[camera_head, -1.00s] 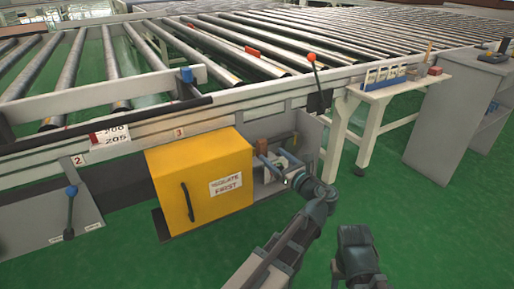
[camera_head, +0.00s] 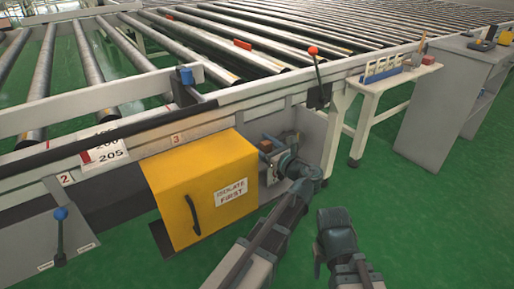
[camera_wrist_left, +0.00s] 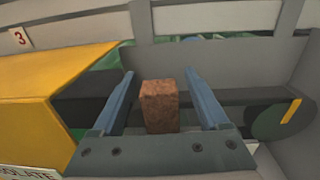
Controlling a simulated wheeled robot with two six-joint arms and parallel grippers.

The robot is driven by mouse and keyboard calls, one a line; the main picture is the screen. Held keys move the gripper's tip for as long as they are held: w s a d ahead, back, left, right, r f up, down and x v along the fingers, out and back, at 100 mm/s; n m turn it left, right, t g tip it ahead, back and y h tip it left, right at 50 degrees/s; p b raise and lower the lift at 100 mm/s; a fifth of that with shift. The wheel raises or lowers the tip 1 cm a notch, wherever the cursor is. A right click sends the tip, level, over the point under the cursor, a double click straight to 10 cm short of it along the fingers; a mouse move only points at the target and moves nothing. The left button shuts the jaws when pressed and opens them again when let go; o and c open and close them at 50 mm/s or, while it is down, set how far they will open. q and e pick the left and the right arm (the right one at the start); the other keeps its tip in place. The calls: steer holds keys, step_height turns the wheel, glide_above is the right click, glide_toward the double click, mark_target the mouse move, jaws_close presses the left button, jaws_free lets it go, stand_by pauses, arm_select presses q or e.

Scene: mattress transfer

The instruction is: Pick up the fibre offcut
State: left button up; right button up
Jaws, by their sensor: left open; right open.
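The fibre offcut, a small brown block (camera_wrist_left: 160,105), stands in the recess beside the yellow cover. In the head view it shows as a small brown patch (camera_head: 265,146), partly hidden by my left gripper (camera_head: 272,148). In the left wrist view my left gripper (camera_wrist_left: 159,76) is open, with one blue-grey finger on each side of the block and a gap on both sides. I cannot tell how deep the block sits between the fingers. My right gripper (camera_head: 330,222) is over the green floor, away from the block.
The yellow cover (camera_head: 208,184), labelled "ISOLATE FIRST", stands just left of the left gripper. A grey side panel (camera_head: 314,137) closes the recess on the right. The roller conveyor frame (camera_head: 236,97) runs above. A small bench (camera_head: 384,82) stands to the right. The green floor in front is clear.

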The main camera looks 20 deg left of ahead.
arm_select(q)
jaws_close()
stand_by(0.4)
steer(key=shift+r, duration=0.15)
step_height(320, 180, up, 10)
steer(key=p, duration=1)
